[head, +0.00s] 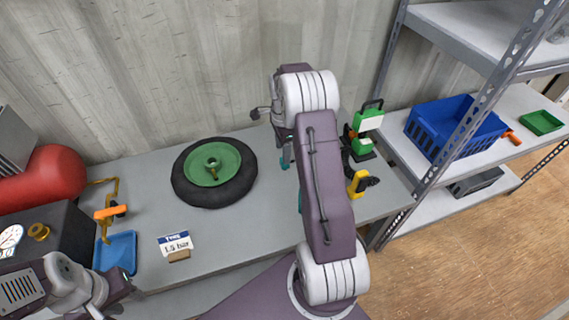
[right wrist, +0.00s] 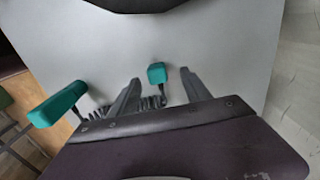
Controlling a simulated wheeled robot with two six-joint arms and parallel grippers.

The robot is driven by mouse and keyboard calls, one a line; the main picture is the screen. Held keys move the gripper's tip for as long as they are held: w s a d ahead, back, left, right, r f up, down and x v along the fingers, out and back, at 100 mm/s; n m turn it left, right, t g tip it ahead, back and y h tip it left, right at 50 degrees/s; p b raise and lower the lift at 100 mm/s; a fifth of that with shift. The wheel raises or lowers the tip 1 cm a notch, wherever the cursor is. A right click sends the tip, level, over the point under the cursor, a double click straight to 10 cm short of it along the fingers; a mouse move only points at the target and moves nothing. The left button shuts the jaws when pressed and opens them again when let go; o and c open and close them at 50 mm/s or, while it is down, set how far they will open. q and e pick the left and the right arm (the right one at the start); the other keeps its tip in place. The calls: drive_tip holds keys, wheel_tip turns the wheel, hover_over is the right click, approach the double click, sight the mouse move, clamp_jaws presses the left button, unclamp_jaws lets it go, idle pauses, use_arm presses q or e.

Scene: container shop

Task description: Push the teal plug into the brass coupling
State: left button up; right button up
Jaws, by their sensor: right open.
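In the right wrist view a small teal block (right wrist: 157,73), which looks like the teal plug, lies on the grey bench with a dark coiled hose beside it. My right gripper (right wrist: 160,80) is open, its two fingers apart on either side of the block. A larger teal handle-like piece (right wrist: 58,104) lies to the left, outside the fingers. In the head view my right arm largely hides these; a bit of teal (head: 285,160) shows beside it. The brass coupling (head: 39,231) sits on the dark box at far left. My left gripper (head: 118,288) is at the lower left, its jaws unclear.
A black-tyred wheel with green hub (head: 212,163) lies mid-bench. A red tank (head: 45,180), blue tray (head: 117,252), orange-handled tool (head: 110,211) and pressure sign (head: 175,244) are left. A green-and-black tool (head: 366,125) stands right, near shelving with a blue crate (head: 440,127).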

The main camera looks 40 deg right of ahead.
drive_tip(key=f, duration=0.5)
drive_tip(key=shift+s+d+f, duration=0.1)
drive_tip(key=shift+s+f, duration=0.05)
drive_tip(key=shift+s, duration=0.15)
drive_tip(key=shift+c, duration=0.3)
clamp_jaws()
wheel_tip(320, 180, up, 5)
drive_tip(key=shift+s+d+f, duration=0.15)
drive_tip(key=s+d+r, duration=0.5)
drive_tip(key=s+r, duration=0.1)
drive_tip(key=s, duration=0.4)
drive_tip(key=shift+r, duration=0.2)
